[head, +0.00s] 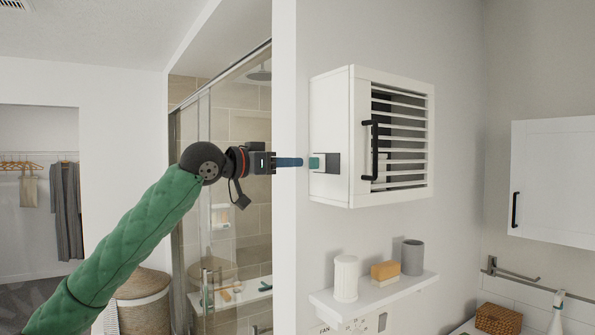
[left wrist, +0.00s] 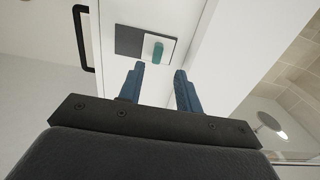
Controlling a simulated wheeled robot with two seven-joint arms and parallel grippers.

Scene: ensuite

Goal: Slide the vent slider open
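The vent slider is on the left side wall of a white louvred wall cabinet (head: 392,140). Its teal knob (head: 317,162) stands beside a dark plate (head: 334,163). In the left wrist view the knob (left wrist: 158,52) sits on a pale patch, with the dark plate (left wrist: 128,40) to its left. My left gripper (head: 300,162) points at the knob from the left. In the left wrist view its two blue fingers (left wrist: 159,69) are apart, with nothing held between them. The knob appears just beyond the fingertips, roughly in line with the gap. My right gripper is out of view.
The cabinet has a black door handle (head: 371,150). Below it is a white shelf (head: 375,298) with a white jar, a wooden-coloured block and a grey cup. A wall edge and glass shower (head: 235,130) lie behind my left arm.

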